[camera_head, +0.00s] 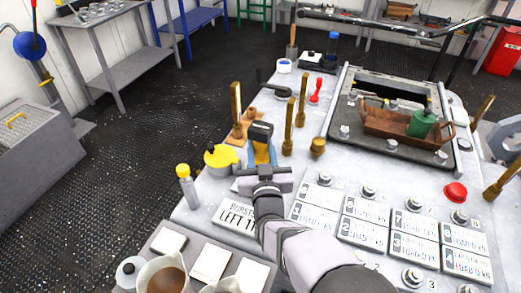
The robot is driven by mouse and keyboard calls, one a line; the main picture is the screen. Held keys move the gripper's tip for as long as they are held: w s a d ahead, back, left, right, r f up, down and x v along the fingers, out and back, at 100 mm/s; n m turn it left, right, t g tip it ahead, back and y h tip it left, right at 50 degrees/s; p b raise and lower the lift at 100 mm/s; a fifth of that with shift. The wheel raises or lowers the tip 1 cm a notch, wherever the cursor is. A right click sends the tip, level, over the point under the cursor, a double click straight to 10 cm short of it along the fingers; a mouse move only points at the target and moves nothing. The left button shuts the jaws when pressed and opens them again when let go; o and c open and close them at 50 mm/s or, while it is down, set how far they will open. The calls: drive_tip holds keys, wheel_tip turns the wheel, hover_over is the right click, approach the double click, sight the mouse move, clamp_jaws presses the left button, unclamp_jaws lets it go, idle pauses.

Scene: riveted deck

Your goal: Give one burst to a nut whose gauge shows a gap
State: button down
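Several silver nuts stand beside white label plates on the grey deck, such as one nut (368,192) and another nut (413,203). The plates (365,209) carry numbers and small print, too small to read as a gap or no gap. A sign (236,218) reads "BURSTS LEFT", with its number partly covered by my arm. My gripper (263,170) is left of the plates, pointing away from the camera. A blue and yellow tool (262,150) with a dark top is just beyond it. I cannot tell whether the gripper holds it; the fingertips are hidden.
A dark framed hatch (340,118) with a brown tray (390,128) and a green can (421,123) stands at the back right. Upright brass posts (289,125) rise near my gripper. A red button (456,192) is at right. Cups and a pitcher (165,277) are at lower left.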

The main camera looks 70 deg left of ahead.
sight(261, 127)
wheel_tip(261, 127, up, 9)
drive_tip(key=shift+f, duration=0.15)
idle(0.4)
